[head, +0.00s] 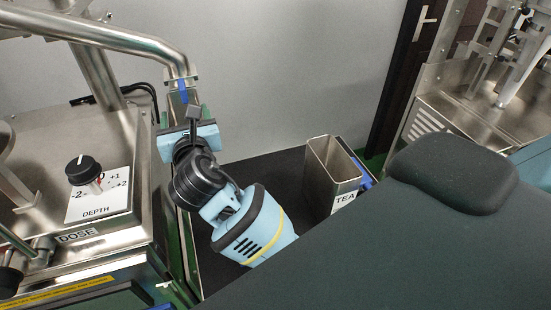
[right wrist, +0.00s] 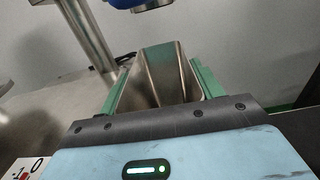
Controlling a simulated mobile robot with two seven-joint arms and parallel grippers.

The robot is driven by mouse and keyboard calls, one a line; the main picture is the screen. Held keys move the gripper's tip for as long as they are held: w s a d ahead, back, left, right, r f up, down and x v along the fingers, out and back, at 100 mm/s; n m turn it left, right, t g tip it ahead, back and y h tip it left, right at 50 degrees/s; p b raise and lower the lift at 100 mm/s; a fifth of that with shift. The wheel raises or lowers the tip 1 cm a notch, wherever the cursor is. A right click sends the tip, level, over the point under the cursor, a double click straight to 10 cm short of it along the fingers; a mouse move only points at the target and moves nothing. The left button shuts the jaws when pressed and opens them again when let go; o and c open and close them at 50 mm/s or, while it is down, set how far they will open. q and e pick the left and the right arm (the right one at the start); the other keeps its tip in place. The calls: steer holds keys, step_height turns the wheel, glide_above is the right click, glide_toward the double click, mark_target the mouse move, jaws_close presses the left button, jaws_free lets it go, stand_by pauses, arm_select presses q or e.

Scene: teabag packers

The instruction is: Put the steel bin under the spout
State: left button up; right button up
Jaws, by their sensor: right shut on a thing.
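A steel bin (right wrist: 158,58) with an open top is between the green fingers of my right gripper (head: 188,126) in the right wrist view. The right gripper is shut on it. In the head view the gripper and arm hide most of this bin. The metal spout (head: 182,68) is the bent end of a steel pipe with a blue tip. It points down just above the gripper. In the right wrist view a blue-rimmed spout mouth (right wrist: 140,5) shows at the top, above the bin's opening. I cannot tell whether the bin rests on anything. My left gripper is out of view.
A second steel bin labelled TEA (head: 335,172) stands right of my arm. The steel machine with the DEPTH knob (head: 81,170) is close on the left. Another steel machine (head: 470,110) stands at the back right.

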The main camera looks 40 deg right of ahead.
step_height(320, 180, down, 10)
steer(key=shift+f+b, duration=0.1)
steer(key=shift+b, duration=1.1)
steer(key=o, duration=1.4)
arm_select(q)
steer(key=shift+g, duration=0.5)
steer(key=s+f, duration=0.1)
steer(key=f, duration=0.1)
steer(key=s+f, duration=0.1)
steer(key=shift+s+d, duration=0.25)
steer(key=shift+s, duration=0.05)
